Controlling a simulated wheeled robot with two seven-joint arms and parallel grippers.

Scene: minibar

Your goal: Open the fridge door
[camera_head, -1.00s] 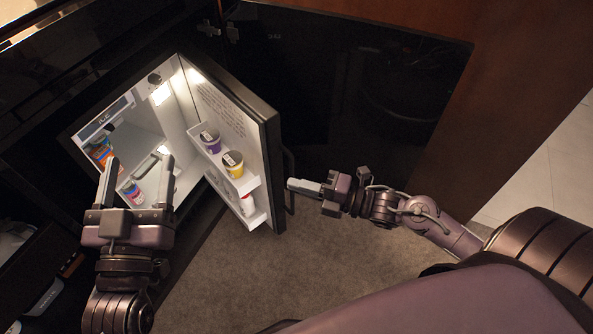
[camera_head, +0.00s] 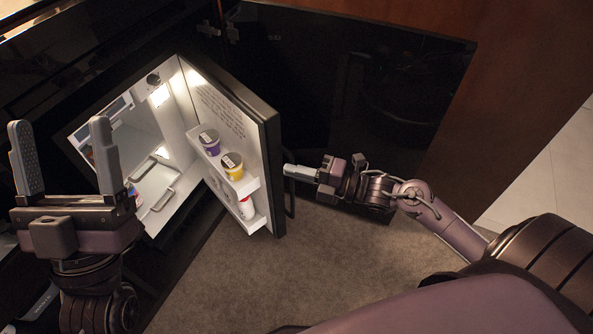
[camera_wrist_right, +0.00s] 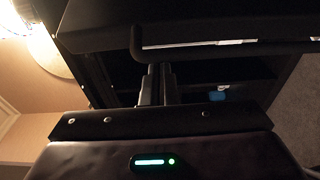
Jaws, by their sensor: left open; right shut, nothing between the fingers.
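The fridge (camera_head: 100,107) is lit inside, and its door (camera_head: 268,150) stands open, swung out to the right. The door's inner shelves hold a purple-labelled tub, a yellow tub and a white item. A dark handle (camera_head: 290,190) is on the door's outer side. My right gripper (camera_head: 287,170) is shut and empty, its tips beside the door's outer edge near the handle; I cannot tell if they touch. In the right wrist view its fingers (camera_wrist_right: 158,85) reach close to a dark bar (camera_wrist_right: 136,45). My left gripper (camera_head: 63,160) is open and empty, in front of the fridge's left side.
A dark cabinet door (camera_head: 380,90) stands open behind the fridge door. Carpet (camera_head: 260,265) below is clear. Inside the fridge a wire rack (camera_head: 163,198) shows; a small item (camera_head: 131,192) is partly hidden by my left gripper.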

